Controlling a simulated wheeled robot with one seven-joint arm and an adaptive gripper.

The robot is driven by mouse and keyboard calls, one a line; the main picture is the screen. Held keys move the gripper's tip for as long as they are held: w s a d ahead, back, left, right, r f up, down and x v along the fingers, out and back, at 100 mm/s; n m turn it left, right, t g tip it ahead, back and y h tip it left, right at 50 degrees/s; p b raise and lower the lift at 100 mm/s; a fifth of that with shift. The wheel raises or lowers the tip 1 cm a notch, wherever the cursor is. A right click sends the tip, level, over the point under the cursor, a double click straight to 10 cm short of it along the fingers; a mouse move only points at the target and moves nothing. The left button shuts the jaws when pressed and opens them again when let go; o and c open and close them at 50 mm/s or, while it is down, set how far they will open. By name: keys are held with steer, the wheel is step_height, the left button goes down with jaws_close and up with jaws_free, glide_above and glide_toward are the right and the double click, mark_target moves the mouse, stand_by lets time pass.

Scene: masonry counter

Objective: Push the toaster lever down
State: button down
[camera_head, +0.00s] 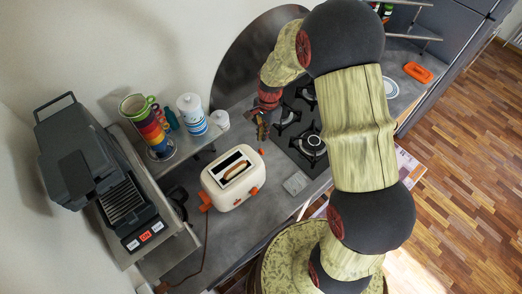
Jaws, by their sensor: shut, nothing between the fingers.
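The cream toaster (222,194) stands on the grey counter, with a slice of bread showing in its top slot. It has an orange part (205,201) at its left end and an orange knob (254,190) on its near side. A small orange piece (261,151) shows just beyond its upper right corner. I cannot tell which of these is the lever, or how high it stands. My gripper (262,131) is shut and empty, above the counter beyond the toaster's upper right end, close to the small orange piece. It looks apart from the toaster, but the fingertips are small.
A black gas hob (292,155) lies right of my gripper. A dark contact grill (85,165) stands on a raised shelf at left, near stacked colourful mugs (150,125) and a white-blue canister (192,115). A cord runs from the toaster's left.

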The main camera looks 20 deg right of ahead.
mark_target(263, 152)
steer(key=shift+s+a+f+b, duration=0.15)
steer(key=shift+f+b, duration=0.75)
steer(key=shift+f, duration=0.7)
steer(key=shift+a+f+b, duration=0.15)
steer(key=shift+f+b, duration=0.75)
steer(key=shift+f, duration=0.65)
steer(key=shift+f+b, duration=2.15)
steer(key=shift+f, duration=1.3)
steer(key=shift+r, duration=0.1)
steer(key=shift+d+r, duration=0.15)
steer(key=shift+d, duration=0.1)
steer(key=shift+w+d+r+p, duration=0.2)
steer(key=shift+w+d, duration=0.1)
steer(key=shift+d, duration=0.3)
steer(key=shift+w+d+r+p, duration=0.15)
steer(key=shift+w+d, duration=0.15)
steer(key=shift+d, duration=0.25)
